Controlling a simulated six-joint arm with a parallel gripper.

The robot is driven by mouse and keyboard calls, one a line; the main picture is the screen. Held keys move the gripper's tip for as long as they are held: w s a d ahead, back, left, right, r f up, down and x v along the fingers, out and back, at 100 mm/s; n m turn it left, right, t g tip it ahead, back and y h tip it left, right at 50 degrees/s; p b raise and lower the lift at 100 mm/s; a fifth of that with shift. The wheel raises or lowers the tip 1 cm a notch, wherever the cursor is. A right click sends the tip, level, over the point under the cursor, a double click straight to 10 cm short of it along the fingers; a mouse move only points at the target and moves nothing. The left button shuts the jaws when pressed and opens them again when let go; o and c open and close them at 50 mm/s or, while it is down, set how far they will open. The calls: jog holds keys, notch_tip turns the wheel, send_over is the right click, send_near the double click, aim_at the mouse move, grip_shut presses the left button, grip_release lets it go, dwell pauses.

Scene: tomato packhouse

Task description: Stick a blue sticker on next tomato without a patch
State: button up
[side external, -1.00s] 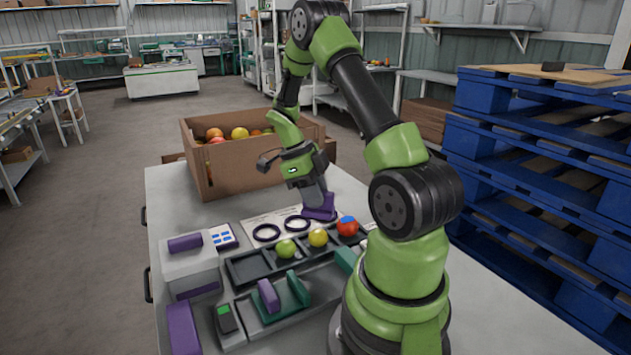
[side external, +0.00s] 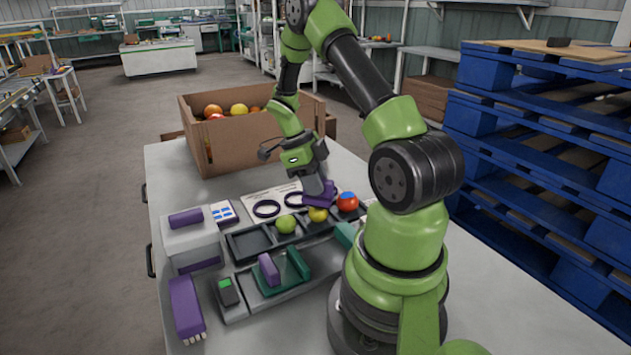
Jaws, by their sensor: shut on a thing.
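My gripper (side external: 318,197), with purple parts at its end, is low over the tomato tray (side external: 248,241). It is shut, but what it holds is hidden at this angle. Its purple end overlaps the top of a yellow tomato (side external: 318,215); I cannot tell whether they touch. No blue patch shows on the visible part of that tomato. A red tomato (side external: 351,206) with a blue patch on top sits to the right. A green-yellow tomato (side external: 286,225) sits to the left, with no patch visible. A white card (side external: 223,212) with blue squares lies left of the tray.
Two dark rings (side external: 267,208) lie on a pale sheet behind the tray. A cardboard box (side external: 240,150) of tomatoes stands behind. A grey box with a purple top (side external: 192,237), a green fixture (side external: 290,268) and a purple block (side external: 186,305) stand in front and left.

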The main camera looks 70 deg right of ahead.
jog(key=shift+f, duration=0.6)
dwell(1.2)
jog(key=shift+r, duration=0.15)
jog(key=shift+r, duration=3.45)
jog(key=shift+w+a+n, duration=0.35)
jog(key=shift+w+n, duration=0.1)
jog(key=shift+n, duration=0.15)
jog(key=w+a+r+n+t, duration=0.2)
jog(key=a+n, duration=0.5)
jog(key=n, duration=0.4)
jog(key=w+a+r+n+t, duration=0.3)
jog(key=w+a+n, duration=0.3)
jog(key=n, duration=0.6)
jog(key=w+a+r+n+t, duration=0.2)
jog(key=w+a+n+t, duration=0.2)
jog(key=a+n, duration=0.4)
jog(key=shift+a+r+n, duration=0.2)
jog(key=shift+r+n, duration=0.1)
jog(key=shift+n, duration=1.6)
